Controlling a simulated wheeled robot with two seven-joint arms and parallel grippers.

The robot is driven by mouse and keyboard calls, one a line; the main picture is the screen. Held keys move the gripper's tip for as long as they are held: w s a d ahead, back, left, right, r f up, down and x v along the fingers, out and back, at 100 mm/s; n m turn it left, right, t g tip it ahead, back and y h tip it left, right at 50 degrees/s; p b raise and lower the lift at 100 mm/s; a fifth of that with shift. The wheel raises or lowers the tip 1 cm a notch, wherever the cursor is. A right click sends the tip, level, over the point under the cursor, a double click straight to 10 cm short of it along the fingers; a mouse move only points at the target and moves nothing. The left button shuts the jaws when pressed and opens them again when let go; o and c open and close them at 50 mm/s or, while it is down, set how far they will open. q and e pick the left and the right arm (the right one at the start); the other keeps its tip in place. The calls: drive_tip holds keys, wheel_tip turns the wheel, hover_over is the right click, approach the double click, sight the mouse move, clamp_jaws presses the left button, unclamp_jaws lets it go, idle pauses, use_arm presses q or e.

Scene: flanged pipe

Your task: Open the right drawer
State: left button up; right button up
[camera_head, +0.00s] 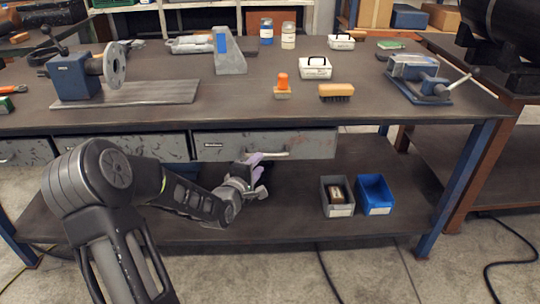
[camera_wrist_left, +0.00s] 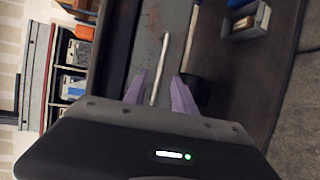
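The right drawer (camera_head: 225,147) has a grey, scuffed front under the workbench top. Its front looks about in line with the drawers to its left. Its pale bar handle (camera_head: 280,154) shows beside my left gripper (camera_head: 257,166), which is at the drawer front. In the left wrist view, the handle (camera_wrist_left: 160,68) runs between the two purple fingers of my left gripper (camera_wrist_left: 160,92). The fingers are apart, with gaps visible on both sides of the bar. My right gripper is in neither view.
The lower shelf (camera_head: 290,215) holds a grey bin (camera_head: 337,210) and a blue bin (camera_head: 375,208) to the right of my left gripper. A table leg (camera_head: 455,190) stands further right. A brush (camera_head: 336,92) and a vise (camera_head: 420,78) are on the benchtop.

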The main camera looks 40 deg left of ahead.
sight(266, 155)
use_arm(q)
drive_tip(key=shift+w+f, duration=0.1)
drive_tip(key=b+x, duration=0.1)
drive_tip(key=x, duration=0.6)
drive_tip(key=shift+w+a+f, duration=0.1)
drive_tip(key=shift+w+a, duration=0.1)
drive_tip(key=shift+w, duration=0.05)
clamp_jaws()
idle(0.4)
idle(1.1)
